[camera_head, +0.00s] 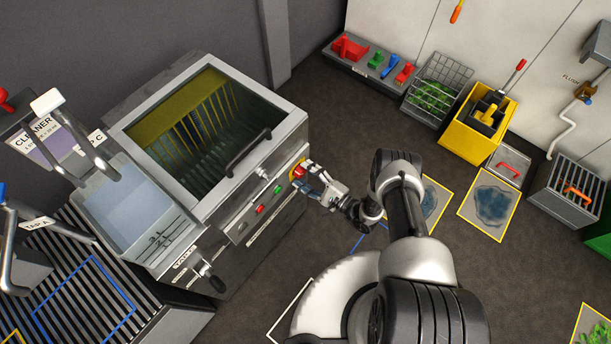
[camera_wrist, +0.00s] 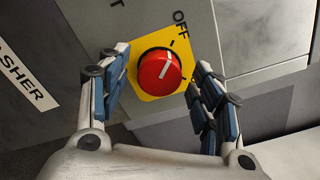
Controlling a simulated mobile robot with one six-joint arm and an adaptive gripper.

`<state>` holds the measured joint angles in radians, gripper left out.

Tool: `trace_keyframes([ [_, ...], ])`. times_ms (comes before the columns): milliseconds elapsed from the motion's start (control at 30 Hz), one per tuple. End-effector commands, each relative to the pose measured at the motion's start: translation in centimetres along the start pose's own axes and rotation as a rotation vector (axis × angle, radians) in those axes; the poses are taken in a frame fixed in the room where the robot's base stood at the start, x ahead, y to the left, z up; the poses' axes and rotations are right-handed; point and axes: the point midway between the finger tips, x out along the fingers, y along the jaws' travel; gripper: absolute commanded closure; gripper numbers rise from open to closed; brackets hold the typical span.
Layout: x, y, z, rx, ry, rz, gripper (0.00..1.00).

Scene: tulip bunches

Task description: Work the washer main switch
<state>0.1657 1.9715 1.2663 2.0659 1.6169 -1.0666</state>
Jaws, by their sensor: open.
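The washer main switch is a red round knob (camera_wrist: 159,73) on a yellow plate (camera_wrist: 152,50) on the washer's front panel. A white line on the knob points up and slightly right, toward the "OFF" mark. In the head view, the red knob (camera_head: 298,172) shows at the right end of the panel. My gripper (camera_wrist: 160,98) is open, with one blue-padded finger to each side of the knob. The fingers look apart from the knob. The head view shows my gripper (camera_head: 313,182) right in front of the switch. The washer (camera_head: 200,130) has a glass lid with a dark handle.
Green (camera_head: 278,189) and red (camera_head: 260,209) buttons sit left of the knob on the same panel. A crank handle (camera_head: 211,279) sticks out at the lower left. A yellow bucket (camera_head: 462,139) and a wire basket (camera_head: 420,112) stand by the far wall. The dark floor between is largely open.

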Motion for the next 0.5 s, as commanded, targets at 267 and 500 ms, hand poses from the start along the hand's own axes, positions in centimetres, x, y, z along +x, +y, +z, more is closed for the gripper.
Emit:
trace_keyframes([
  [267,0.30,-0.04,0.01,0.000,0.000,0.000,0.41],
  [500,0.27,-0.02,0.01,0.000,0.000,0.000,0.54],
])
